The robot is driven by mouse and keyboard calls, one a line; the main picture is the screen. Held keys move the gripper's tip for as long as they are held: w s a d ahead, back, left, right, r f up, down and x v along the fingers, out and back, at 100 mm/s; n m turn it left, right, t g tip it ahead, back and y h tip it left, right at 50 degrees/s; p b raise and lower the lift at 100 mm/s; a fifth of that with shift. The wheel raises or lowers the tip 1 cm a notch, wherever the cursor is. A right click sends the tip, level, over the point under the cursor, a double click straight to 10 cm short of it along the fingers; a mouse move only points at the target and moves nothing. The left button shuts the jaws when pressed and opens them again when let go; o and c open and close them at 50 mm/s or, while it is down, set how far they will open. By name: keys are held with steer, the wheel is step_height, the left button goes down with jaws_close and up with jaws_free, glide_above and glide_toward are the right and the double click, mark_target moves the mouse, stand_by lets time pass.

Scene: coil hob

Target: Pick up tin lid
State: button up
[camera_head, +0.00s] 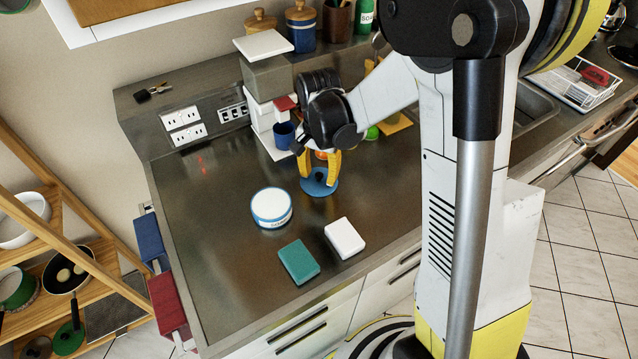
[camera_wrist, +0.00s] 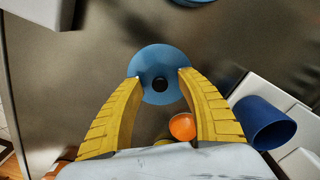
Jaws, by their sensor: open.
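The tin lid (camera_head: 311,189) is a flat blue disc with a dark round knob at its centre, lying on the dark counter. In the wrist view, the lid (camera_wrist: 160,59) lies beyond my fingertips. My gripper (camera_head: 320,179) points down over the lid with its yellow fingers open. In the wrist view, my gripper (camera_wrist: 160,74) has one fingertip on each side of the knob, apart from it. I cannot tell whether the fingertips touch the disc. A round white tin with a blue band (camera_head: 271,208) stands left of the lid.
A white box (camera_head: 345,238) and a green box (camera_head: 299,261) lie near the front edge. A blue cup (camera_head: 284,135) stands by a coffee machine (camera_head: 268,78) behind my gripper. An orange object (camera_wrist: 182,126) is close by my fingers. The counter's left part is clear.

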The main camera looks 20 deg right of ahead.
steer(key=shift+f, duration=0.1)
jaws_close()
stand_by(0.3)
